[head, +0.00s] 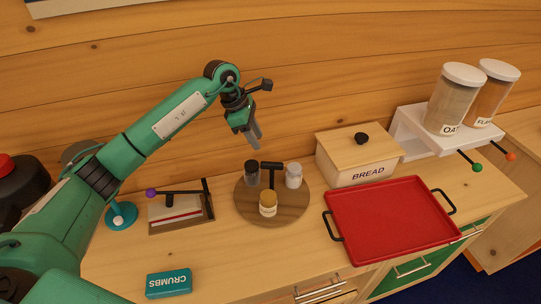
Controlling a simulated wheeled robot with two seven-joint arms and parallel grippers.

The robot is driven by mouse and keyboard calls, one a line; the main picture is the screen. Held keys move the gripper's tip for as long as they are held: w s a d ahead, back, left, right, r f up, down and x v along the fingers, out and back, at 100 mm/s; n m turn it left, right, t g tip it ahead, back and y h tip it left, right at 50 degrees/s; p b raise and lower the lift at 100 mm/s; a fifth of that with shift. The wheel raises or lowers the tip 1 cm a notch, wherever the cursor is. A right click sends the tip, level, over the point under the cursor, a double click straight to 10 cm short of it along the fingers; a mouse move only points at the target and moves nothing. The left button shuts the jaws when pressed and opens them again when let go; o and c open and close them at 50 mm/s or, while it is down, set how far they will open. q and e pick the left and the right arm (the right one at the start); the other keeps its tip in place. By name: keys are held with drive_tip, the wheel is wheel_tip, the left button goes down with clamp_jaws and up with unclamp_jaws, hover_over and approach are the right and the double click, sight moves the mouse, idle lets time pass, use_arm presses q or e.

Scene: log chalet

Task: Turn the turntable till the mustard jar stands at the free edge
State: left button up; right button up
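The round wooden turntable (294,206) lies on the counter left of the red tray. The mustard jar (268,206), with a yellow-brown top and pale label, stands on its front part, toward the counter's front edge. A dark jar (252,176) stands at its back left and a white-topped jar (294,178) at its right. A black T-shaped handle (271,167) rises between them. My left gripper (255,141) hangs in the air above and behind the turntable, fingers pointing down and touching nothing. Its fingers look close together, but any gap is unclear. My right gripper is not in view.
A red tray (394,222) with black handles lies to the right, near the bread box (356,158). A slotted lever device (180,213) stands left. A teal crumbs box (169,283) lies front left. Bare counter lies before the turntable.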

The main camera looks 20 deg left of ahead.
sight(272, 163)
use_arm(q)
drive_tip(key=p+x, duration=0.3)
drive_tip(key=x, duration=0.6)
drive_tip(key=shift+w+d+f, duration=0.1)
drive_tip(key=shift+w+f, duration=0.1)
drive_tip(key=shift+f, duration=0.05)
drive_tip(key=shift+d+f+p, duration=0.1)
drive_tip(key=shift+f+p, duration=0.2)
drive_tip(key=shift+p, duration=0.05)
drive_tip(key=shift+w+f, duration=0.15)
drive_tip(key=shift+f, duration=0.2)
clamp_jaws()
drive_tip(key=shift+d, duration=0.1)
